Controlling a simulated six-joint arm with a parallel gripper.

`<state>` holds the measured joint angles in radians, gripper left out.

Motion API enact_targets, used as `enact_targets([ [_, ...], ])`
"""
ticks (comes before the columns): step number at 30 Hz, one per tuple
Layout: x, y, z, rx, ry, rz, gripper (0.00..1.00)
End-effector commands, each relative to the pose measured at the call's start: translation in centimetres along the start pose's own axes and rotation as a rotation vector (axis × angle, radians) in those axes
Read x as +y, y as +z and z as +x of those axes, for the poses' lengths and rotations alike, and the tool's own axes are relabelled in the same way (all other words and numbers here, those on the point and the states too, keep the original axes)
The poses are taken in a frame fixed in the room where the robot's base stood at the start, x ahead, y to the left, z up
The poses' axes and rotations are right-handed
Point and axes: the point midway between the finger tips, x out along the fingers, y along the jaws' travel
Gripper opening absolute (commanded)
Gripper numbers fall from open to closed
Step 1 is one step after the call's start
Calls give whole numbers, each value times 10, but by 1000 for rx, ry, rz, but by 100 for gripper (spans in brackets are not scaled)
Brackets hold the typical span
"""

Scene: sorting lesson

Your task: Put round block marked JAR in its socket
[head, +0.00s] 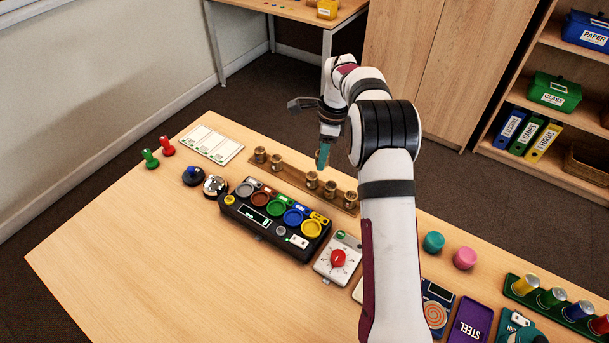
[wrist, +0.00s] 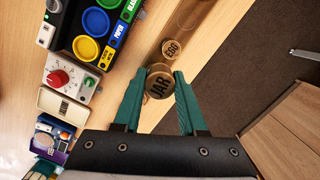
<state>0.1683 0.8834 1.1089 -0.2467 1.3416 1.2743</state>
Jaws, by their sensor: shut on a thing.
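My gripper (wrist: 161,82) has teal fingers shut on the round wooden block marked JAR (wrist: 159,87), its dark lettering facing the wrist camera. In the head view my gripper (head: 322,160) hangs over the wooden strip (head: 293,173) along the back of the desk; the held block cannot be made out there. Several round wooden blocks stand on the strip. One marked EGG (wrist: 171,49) stands just beyond the held block in the wrist view. A round edge shows right behind JAR, but I cannot tell whether it is an empty socket. How high JAR is held is unclear.
A black sorting console (head: 272,221) with coloured round lids lies in front of the strip. A white box with a red knob (head: 338,257) stands to its right. Teal (head: 433,242) and pink (head: 465,258) round pieces lie further right. The desk's front left is clear.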

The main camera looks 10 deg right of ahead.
Motion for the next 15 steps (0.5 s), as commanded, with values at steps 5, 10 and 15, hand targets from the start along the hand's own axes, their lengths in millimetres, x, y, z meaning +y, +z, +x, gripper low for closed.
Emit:
enact_targets([
  [5,44,61,12,-1,22,-165,0],
  [10,82,98,20,-1,35,-285,0],
  [15,92,104,32,-1,39,-312,0],
])
